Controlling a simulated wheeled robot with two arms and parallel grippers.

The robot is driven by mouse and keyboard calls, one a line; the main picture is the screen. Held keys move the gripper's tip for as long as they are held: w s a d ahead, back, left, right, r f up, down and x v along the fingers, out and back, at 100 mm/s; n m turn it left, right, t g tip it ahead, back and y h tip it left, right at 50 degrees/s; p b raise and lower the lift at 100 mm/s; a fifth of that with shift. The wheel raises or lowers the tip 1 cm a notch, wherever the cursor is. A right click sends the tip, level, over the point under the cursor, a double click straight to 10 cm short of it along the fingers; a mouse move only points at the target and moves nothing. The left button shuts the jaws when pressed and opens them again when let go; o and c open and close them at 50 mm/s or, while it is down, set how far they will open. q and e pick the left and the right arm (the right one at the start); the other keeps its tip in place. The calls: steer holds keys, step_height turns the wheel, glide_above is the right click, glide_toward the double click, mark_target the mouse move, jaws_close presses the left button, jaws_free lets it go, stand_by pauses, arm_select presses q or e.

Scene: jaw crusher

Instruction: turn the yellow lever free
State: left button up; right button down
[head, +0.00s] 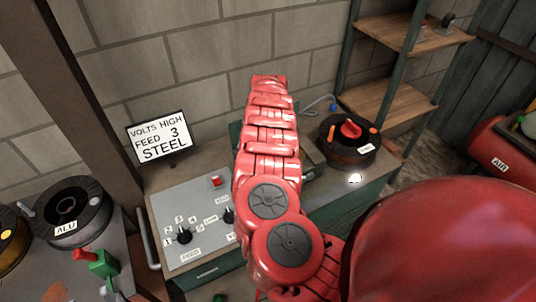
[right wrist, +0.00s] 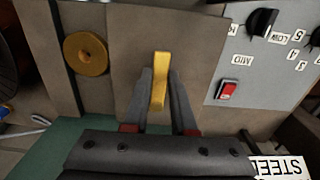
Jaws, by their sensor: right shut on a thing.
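The yellow lever (right wrist: 161,70) stands nearly upright in the right wrist view, on a brown-grey panel of the machine. My right gripper (right wrist: 159,98) has its two dark fingers on either side of the lever and is shut on it. The lever's upper end shows above the fingertips. In the head view my red right arm reaches over the machine and hides the lever and the right gripper. My left gripper is not in view.
A brass-coloured disc (right wrist: 86,54) is left of the lever. The control panel (head: 190,215) has black knobs and a red switch (head: 216,182). A sign (head: 160,138) reads VOLTS HIGH, FEED 3, STEEL. A STEEL-side spool (head: 347,158) sits on the machine's right end; the ALU spool (head: 72,212) is left.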

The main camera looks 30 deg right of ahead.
steer(key=c, duration=0.7)
jaws_free()
steer(key=shift+r, duration=0.1)
step_height(320, 180, up, 17)
steer(key=b, duration=0.4)
steer(key=shift+r, duration=0.15)
